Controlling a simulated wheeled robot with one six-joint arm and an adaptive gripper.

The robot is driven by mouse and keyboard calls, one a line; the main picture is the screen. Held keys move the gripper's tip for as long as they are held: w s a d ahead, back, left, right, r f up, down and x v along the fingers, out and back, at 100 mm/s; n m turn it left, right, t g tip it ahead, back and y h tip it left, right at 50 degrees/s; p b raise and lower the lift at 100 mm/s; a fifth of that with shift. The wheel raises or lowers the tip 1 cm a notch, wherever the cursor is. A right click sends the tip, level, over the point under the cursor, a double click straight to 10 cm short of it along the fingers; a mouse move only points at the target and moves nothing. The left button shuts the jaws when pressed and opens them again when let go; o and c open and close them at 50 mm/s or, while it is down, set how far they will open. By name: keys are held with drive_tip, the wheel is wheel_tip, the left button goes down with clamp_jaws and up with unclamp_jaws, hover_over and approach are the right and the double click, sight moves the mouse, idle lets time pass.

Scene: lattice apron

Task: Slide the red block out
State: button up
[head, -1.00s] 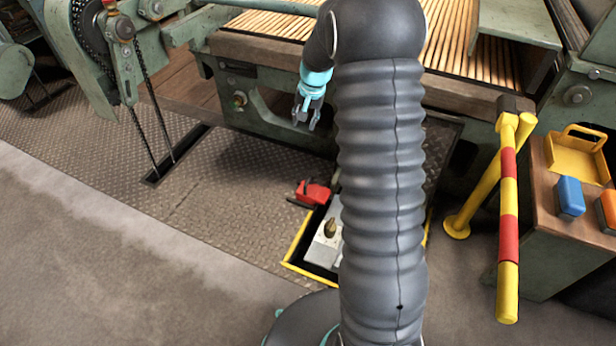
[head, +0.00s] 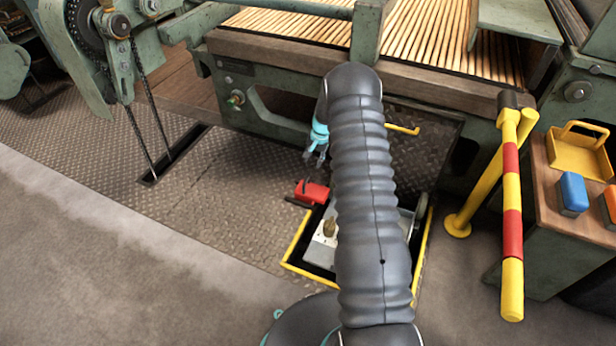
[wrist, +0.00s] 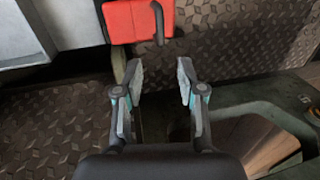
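The red block (head: 313,191) sits at the far left corner of the yellow-edged floor pit, with dark bars at its left side and top. In the wrist view the red block (wrist: 137,20) is at the top, with a dark upright handle-like bar in front of its right side. My gripper (head: 314,160) hangs just above and beyond the block, apart from it. In the wrist view my gripper (wrist: 161,80) is open and empty, its fingertips just below the block's near edge in the picture. My arm hides part of the pit.
The yellow-edged pit (head: 296,246) holds a grey metal box (head: 322,246) with a brass knob. A raised tread-plate lid (head: 425,150) stands behind it. A striped red-yellow post (head: 511,200) and a wooden-topped cabinet (head: 548,190) stand right. The tread-plate floor on the left is clear.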

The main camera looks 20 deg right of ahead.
sight(308, 178)
drive_tip(key=f, duration=0.3)
drive_tip(key=w+a+f, duration=0.1)
drive_tip(key=f, duration=0.6)
drive_tip(key=shift+w+a+f+b, duration=0.1)
drive_tip(key=shift+w+a+b, duration=0.15)
drive_tip(key=shift+b, duration=0.1)
clamp_jaws()
